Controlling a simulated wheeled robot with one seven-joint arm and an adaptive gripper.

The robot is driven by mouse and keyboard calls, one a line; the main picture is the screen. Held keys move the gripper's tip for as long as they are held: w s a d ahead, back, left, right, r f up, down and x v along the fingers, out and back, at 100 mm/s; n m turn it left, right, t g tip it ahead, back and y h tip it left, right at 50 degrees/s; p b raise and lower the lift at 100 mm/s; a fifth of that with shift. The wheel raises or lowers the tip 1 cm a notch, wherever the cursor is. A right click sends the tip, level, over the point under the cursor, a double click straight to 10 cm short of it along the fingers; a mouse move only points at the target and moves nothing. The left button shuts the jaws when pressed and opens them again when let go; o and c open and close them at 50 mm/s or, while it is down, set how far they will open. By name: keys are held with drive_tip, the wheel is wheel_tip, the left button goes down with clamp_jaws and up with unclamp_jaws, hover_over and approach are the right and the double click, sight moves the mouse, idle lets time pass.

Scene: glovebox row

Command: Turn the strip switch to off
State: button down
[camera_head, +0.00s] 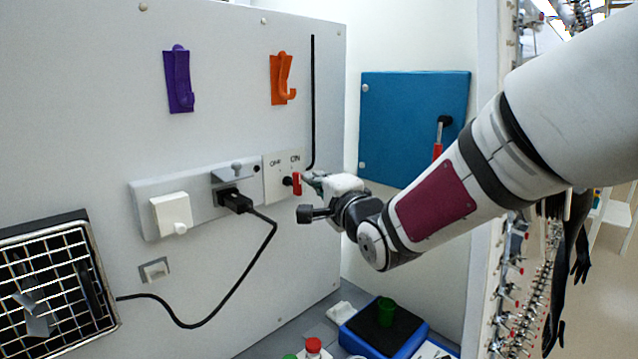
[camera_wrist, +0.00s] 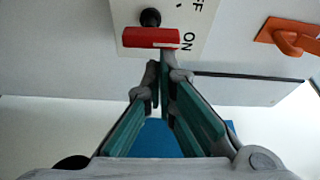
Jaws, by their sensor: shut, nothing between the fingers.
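The strip switch (camera_head: 297,183) is a red lever on a dark shaft, on a white plate (camera_head: 272,189) marked OFF and ON at the right end of the wall strip. In the wrist view the red lever (camera_wrist: 151,37) lies just beyond my fingertips, with ON printed beside its right end. My gripper (camera_head: 308,178) is at the lever's right side in the head view, and its closed fingers (camera_wrist: 160,75) show in the wrist view with nothing between them. One fingertip overlaps the lever's lower edge; I cannot tell if it touches.
The grey strip (camera_head: 150,195) carries a black plug (camera_head: 235,201) with a hanging cable and a white plug (camera_head: 172,214). Purple (camera_head: 178,80) and orange (camera_head: 282,78) hooks are above. A blue door (camera_head: 410,125) stands behind my arm. A blue-black scale (camera_head: 385,330) with a green cup is below.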

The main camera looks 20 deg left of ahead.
drive_tip(key=shift+s+a+n, duration=0.1)
drive_tip(key=shift+s+n, duration=0.05)
drive_tip(key=shift+n, duration=0.15)
drive_tip(key=n+b, duration=0.1)
drive_tip(key=n+y+b, duration=0.1)
drive_tip(key=b, duration=0.1)
drive_tip(key=n+b, duration=0.1)
drive_tip(key=shift+s+a+r+n+t+y+b, duration=0.15)
drive_tip(key=shift+s+a+n+t+y+b, duration=0.15)
drive_tip(key=shift+s+b, duration=0.1)
drive_tip(key=shift+s+a, duration=0.1)
drive_tip(key=shift+s, duration=0.05)
idle(0.3)
drive_tip(key=shift+r, duration=0.15)
